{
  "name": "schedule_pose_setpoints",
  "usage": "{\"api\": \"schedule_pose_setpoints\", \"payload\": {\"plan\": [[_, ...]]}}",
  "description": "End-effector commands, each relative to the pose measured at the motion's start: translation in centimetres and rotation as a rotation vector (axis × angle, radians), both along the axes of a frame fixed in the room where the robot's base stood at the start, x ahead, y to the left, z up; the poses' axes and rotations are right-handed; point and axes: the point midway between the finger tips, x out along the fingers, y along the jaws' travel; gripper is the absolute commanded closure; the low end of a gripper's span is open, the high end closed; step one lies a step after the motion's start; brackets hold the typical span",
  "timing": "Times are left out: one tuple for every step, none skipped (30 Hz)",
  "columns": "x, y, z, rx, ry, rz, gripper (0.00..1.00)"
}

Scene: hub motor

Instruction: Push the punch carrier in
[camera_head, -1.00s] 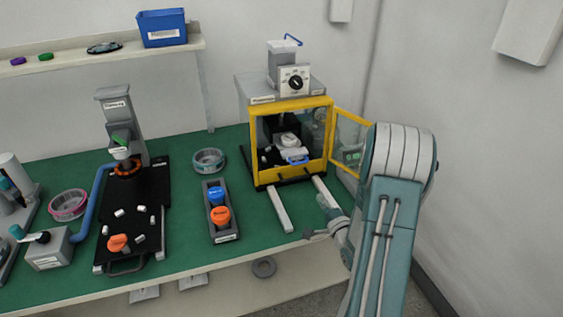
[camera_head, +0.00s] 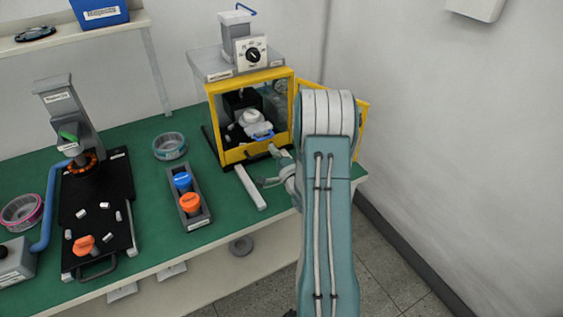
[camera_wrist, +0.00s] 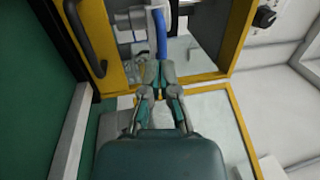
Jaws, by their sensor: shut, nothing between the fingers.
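The punch carrier (camera_head: 257,126) is a pale block with a blue handle inside the yellow-framed press (camera_head: 226,157). A round white part sits on top of it. The hinged yellow door stands open on the right, partly hidden by my arm. In the wrist view the carrier (camera_wrist: 137,20) and its blue handle (camera_wrist: 160,32) show at the top, in the frame opening. My gripper (camera_head: 272,167) is in front of the opening, just below the handle in the picture. In the wrist view its fingertips (camera_wrist: 157,72) are together and empty, close to the handle's end; contact is unclear.
A pale rail (camera_head: 251,188) runs out from the press along the green bench (camera_head: 150,225). Left of it are a holder (camera_head: 192,208) with blue and orange knobs, a round dish (camera_head: 170,147) and a black tray (camera_head: 115,225). The wall is right of my arm.

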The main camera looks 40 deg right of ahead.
Motion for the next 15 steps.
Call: {"api": "schedule_pose_setpoints", "payload": {"plan": [[0.8, -0.1, 0.1, -0.001, -0.001, 0.002, 1.00], [1.2, -0.2, 0.2, 0.001, -0.001, 0.001, 1.00], [1.6, -0.3, 0.3, 0.000, -0.001, 0.001, 1.00], [1.8, -0.4, 0.3, 0.000, 0.000, 0.001, 1.00], [2.1, -0.4, 0.3, 0.000, 0.000, 0.001, 1.00], [2.3, -0.5, 0.4, 0.000, 0.000, 0.001, 1.00], [2.4, -0.5, 0.4, 0.000, 0.000, 0.001, 1.00], [2.5, -0.5, 0.4, 0.000, 0.000, 0.000, 1.00], [2.6, -0.5, 0.5, 0.000, 0.000, 0.000, 1.00], [2.6, -0.5, 0.5, 0.000, 0.000, 0.000, 1.00], [2.6, -0.5, 0.5, 0.000, 0.000, 0.000, 1.00], [2.6, -0.6, 0.5, 0.000, 0.000, 0.000, 1.00], [2.6, -0.6, 0.5, 0.000, 0.000, 0.000, 1.00], [2.6, -0.6, 0.5, 0.000, 0.000, 0.000, 1.00], [2.6, -0.6, 0.5, 0.000, 0.001, 0.000, 1.00]]}}
